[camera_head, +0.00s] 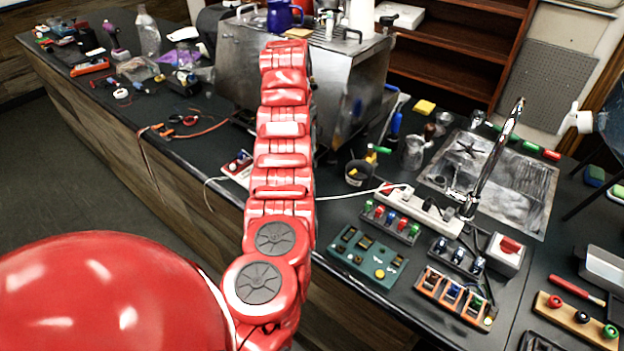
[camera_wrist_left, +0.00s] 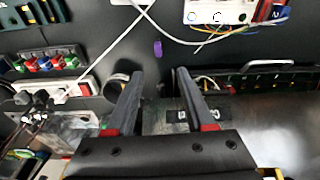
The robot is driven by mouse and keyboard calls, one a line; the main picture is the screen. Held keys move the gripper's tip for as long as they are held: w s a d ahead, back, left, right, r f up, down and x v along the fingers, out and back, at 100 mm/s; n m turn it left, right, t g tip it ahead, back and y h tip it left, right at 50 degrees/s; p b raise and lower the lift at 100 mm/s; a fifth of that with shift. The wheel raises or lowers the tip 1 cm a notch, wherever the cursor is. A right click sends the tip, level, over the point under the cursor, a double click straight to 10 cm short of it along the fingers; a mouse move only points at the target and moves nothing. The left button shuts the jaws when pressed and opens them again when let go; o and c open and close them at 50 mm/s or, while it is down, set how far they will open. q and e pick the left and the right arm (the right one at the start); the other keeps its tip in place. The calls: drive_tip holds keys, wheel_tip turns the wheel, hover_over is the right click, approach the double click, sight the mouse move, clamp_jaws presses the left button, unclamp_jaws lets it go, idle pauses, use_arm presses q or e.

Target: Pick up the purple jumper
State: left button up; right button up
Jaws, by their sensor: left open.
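The purple jumper (camera_wrist_left: 158,47) is a small purple piece lying on the dark counter in the left wrist view. In the head view I cannot make it out; my red arm crosses the area near the brewer. My left gripper (camera_wrist_left: 160,74) is open, its two dark fingers apart with nothing between them. The jumper shows just beyond the fingertips, roughly in line with the gap, with no contact visible. The left gripper's jaws do not show in the head view. My right gripper is in neither view.
The steel brewer (camera_head: 349,85) stands behind my arm. A white board with wires (camera_wrist_left: 222,12) and a pale cable (camera_wrist_left: 122,37) lie near the jumper. A dark round cup (camera_head: 359,173) stands close by. Switch panels (camera_head: 368,257) crowd the right side of the counter.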

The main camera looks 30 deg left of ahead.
use_arm(q)
drive_tip(key=f, duration=0.4)
drive_tip(key=w+f, duration=0.1)
drive_tip(key=f, duration=0.1)
drive_tip(key=shift+f, duration=0.2)
drive_tip(key=shift+w+d+f, duration=0.1)
drive_tip(key=shift+w+f, duration=0.1)
drive_tip(key=shift+f, duration=0.7)
drive_tip(key=shift+f+p, duration=0.4)
drive_tip(key=shift+p, duration=0.2)
drive_tip(key=f, duration=0.1)
drive_tip(key=f+p, duration=0.2)
drive_tip(key=shift+w+d+f, duration=0.1)
drive_tip(key=shift+w+f, duration=0.1)
drive_tip(key=shift+w, duration=0.05)
drive_tip(key=shift+w+f, duration=0.1)
drive_tip(key=shift+f, duration=0.4)
clamp_jaws()
